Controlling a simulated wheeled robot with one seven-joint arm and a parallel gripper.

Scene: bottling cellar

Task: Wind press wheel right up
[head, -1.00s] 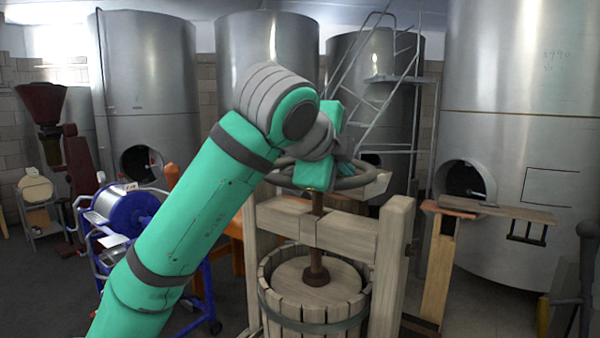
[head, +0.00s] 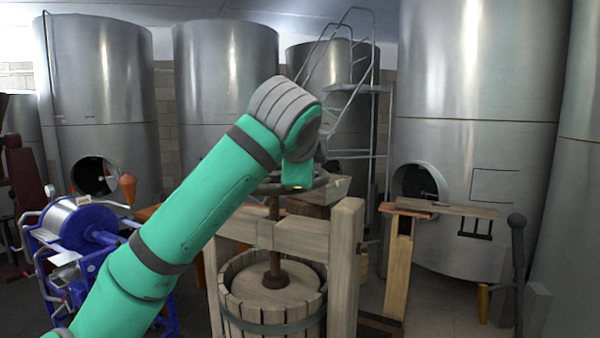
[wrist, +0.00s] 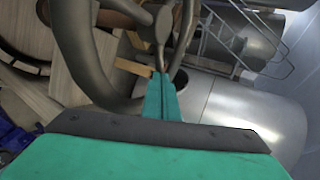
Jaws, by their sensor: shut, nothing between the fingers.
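The press wheel, a dark grey ring, sits on top of the wooden press. In the head view its right rim (head: 320,181) shows beside my arm, which hides much of the rest. In the wrist view its thick rim (wrist: 83,48) curves past my gripper (wrist: 162,78), whose teal fingers are together and empty, close to the rim and a spoke. I cannot tell whether they touch it. The brown screw (head: 274,238) runs down from the wheel through the wooden crossbeam (head: 305,234) to the round press plate (head: 262,296), inside the slatted basket (head: 272,328).
A blue-drummed machine (head: 85,230) stands left of the press. A wooden stand with a board (head: 445,208) is to the right, before a steel tank (head: 475,90). A dark post (head: 517,265) stands at far right. Several tanks and a metal ladder (head: 370,110) fill the back.

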